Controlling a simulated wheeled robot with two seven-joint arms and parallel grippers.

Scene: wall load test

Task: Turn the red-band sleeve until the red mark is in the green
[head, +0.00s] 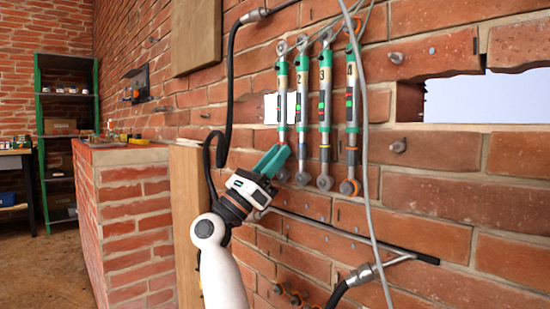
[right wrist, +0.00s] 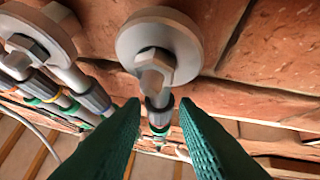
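Several upright rods hang side by side on the brick wall in the head view, with numbers 2, 3 and 4 readable. Rod 4 (head: 352,120) has a small green and red window. Rods 3 (head: 325,110) and 2 (head: 302,100) stand left of it, and the leftmost rod (head: 282,85) is partly hidden low down by my right gripper (head: 274,160). In the right wrist view the right gripper (right wrist: 160,112) is open, its green fingers on either side of a rod's grey sleeve (right wrist: 158,101), apart from it. No red band is clear on this sleeve. My left gripper is out of view.
A grey cable (head: 366,160) hangs in front of the wall, right of rod 4. A black hose (head: 229,85) runs left of the rods. A brick counter (head: 130,200) stands left, a green shelf (head: 40,120) behind it. Neighbouring rods (right wrist: 60,85) are close by.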

